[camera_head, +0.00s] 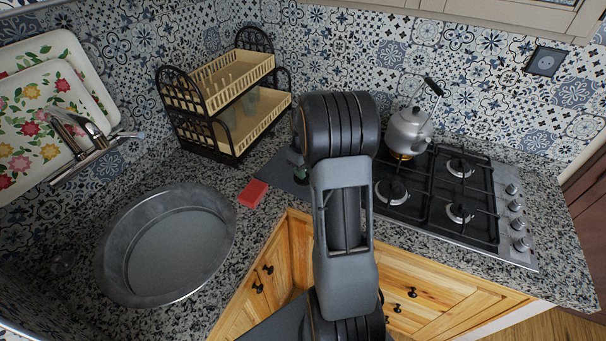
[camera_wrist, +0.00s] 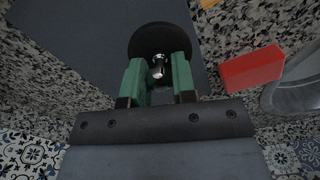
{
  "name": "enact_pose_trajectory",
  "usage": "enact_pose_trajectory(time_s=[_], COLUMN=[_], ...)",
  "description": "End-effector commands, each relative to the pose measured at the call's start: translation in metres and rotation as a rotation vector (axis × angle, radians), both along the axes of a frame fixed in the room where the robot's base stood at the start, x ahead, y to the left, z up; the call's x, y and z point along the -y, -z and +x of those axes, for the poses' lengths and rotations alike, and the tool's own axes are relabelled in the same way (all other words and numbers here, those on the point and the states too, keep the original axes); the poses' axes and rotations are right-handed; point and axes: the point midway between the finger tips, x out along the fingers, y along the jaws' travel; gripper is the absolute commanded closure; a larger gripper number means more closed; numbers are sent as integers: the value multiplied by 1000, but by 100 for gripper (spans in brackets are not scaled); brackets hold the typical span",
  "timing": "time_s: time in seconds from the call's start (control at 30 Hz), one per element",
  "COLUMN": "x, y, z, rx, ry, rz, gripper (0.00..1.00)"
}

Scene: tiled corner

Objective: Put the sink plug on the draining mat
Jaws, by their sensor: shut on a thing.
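The sink plug (camera_wrist: 143,39) is a dark round disc with a shiny metal knob, seen in the wrist view. My gripper (camera_wrist: 159,72) has its green fingers shut on the knob. The draining mat (camera_wrist: 70,35) is a flat dark grey sheet on the counter, and the plug shows over its right part. I cannot tell whether the plug touches the mat. In the head view the mat (camera_head: 278,173) lies between the red sponge and the hob, partly hidden by my arm. My gripper there is mostly hidden behind my arm, with a little green showing.
A red sponge (camera_head: 252,193) lies left of the mat, and it also shows in the wrist view (camera_wrist: 252,68). The round metal sink (camera_head: 180,245) is farther left. A two-tier dish rack (camera_head: 225,100) stands behind. A gas hob (camera_head: 450,195) with a kettle (camera_head: 408,130) is right.

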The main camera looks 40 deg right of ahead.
Motion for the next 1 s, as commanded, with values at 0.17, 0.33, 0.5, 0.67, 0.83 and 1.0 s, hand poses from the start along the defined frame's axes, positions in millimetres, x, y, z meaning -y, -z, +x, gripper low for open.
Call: enact_pose_trajectory(time_s=[0.17, 0.33, 0.5, 0.67, 0.83, 1.0], x=[2, 5, 4, 4, 4, 4], y=[7, 15, 37, 44, 44, 48], z=[6, 11, 10, 11, 11, 11], rx=[0, 0, -3, 0, 0, 0], ry=[-1, -2, -2, -2, -2, -2], rz=[0, 0, 1, 0, 0, 0], gripper=[99, 99, 99, 99, 99, 73])
